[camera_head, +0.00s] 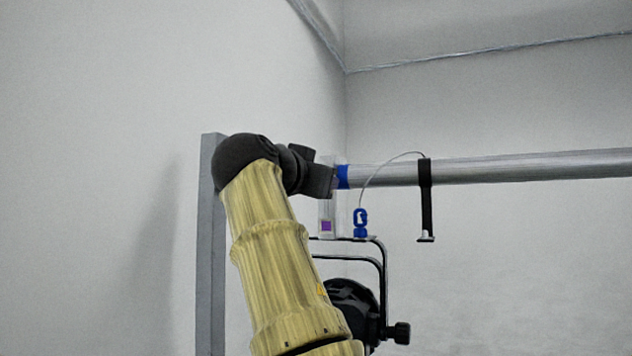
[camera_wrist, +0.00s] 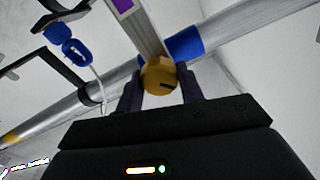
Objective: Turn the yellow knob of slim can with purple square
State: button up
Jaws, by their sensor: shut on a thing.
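The yellow knob (camera_wrist: 159,76) is in the wrist view, round with a dark slot, between my two dark fingers. My gripper (camera_wrist: 158,86) is shut on this knob. The knob joins a pale clamp bracket (camera_wrist: 140,32) that carries the purple square (camera_wrist: 122,5). In the head view the purple square (camera_head: 327,226) sits on that bracket, under the pipe. The slim can (camera_head: 350,302) is black and hangs below on a yoke (camera_head: 380,262), partly hidden by my arm. The knob and my fingertips are hidden in the head view.
A grey pipe (camera_head: 510,167) runs to the right, with a blue band (camera_head: 343,177) near the bracket. A blue safety clip (camera_head: 360,222) hangs on a thin cable. A black strap (camera_head: 425,198) hangs from the pipe. A grey post (camera_head: 208,275) stands behind my arm.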

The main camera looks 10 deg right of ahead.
jog(key=m, duration=0.5)
jog(key=shift+f, duration=0.1)
dwell(0.3)
jog(key=o, duration=1)
jog(key=b+v, duration=0.1)
jog(key=v, duration=0.7)
jog(key=b+v, duration=0.2)
jog(key=v, duration=0.7)
jog(key=shift+s+a, duration=0.15)
jog(key=shift+s, duration=0.1)
